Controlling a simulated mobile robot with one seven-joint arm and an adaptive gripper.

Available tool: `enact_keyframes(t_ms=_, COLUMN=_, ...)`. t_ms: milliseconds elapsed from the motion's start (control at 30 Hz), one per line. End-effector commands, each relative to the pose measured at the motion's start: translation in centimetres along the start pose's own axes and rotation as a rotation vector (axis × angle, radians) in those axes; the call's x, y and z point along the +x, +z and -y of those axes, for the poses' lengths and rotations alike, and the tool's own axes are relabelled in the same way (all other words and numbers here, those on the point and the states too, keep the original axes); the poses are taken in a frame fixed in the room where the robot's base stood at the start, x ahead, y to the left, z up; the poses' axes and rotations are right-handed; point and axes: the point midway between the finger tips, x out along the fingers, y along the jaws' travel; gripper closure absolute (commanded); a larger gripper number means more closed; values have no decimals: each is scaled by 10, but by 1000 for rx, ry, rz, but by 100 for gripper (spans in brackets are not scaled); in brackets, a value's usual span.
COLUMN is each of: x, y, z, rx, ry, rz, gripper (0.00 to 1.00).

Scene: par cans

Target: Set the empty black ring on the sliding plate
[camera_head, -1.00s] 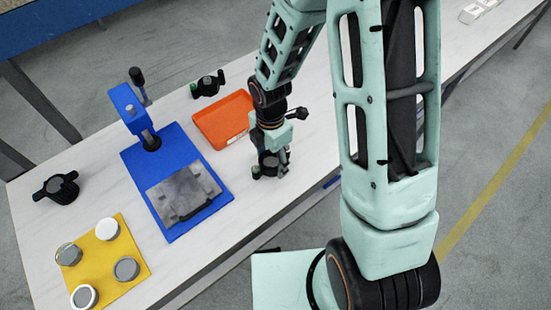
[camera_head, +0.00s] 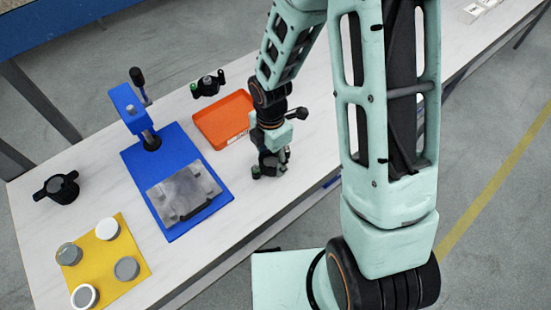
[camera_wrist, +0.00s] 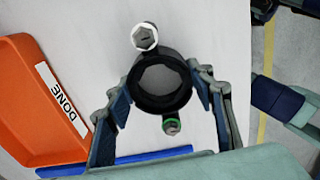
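A black ring (camera_wrist: 161,84) with a clamp knob on each of two opposite sides stands on the white table; its inside looks grey and empty. In the head view this ring (camera_head: 268,168) is partly hidden by my gripper. My gripper (camera_wrist: 163,92) points down over it, with one finger on each side, close to the ring's wall. The fingers look spread, with narrow gaps at the ring; firm contact is not visible. The grey sliding plate (camera_head: 184,194) lies bare on the blue base (camera_head: 212,205) of the press, left of my gripper.
An orange tray (camera_head: 222,121) marked DONE is behind-left of my gripper. Other black rings stand behind the tray (camera_head: 208,85) and at far left (camera_head: 62,188). A yellow mat (camera_head: 104,261) holds several round cans. The press column (camera_head: 132,108) rises behind the plate.

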Motion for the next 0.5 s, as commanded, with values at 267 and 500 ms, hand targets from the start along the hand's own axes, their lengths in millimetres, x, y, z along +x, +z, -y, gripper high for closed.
enact_keyframes(t_ms=267, x=0, y=0, z=0, rx=0, ry=0, rz=0, gripper=72)
enact_keyframes(t_ms=500, x=-6, y=0, z=0, rx=0, ry=1, rz=0, gripper=72)
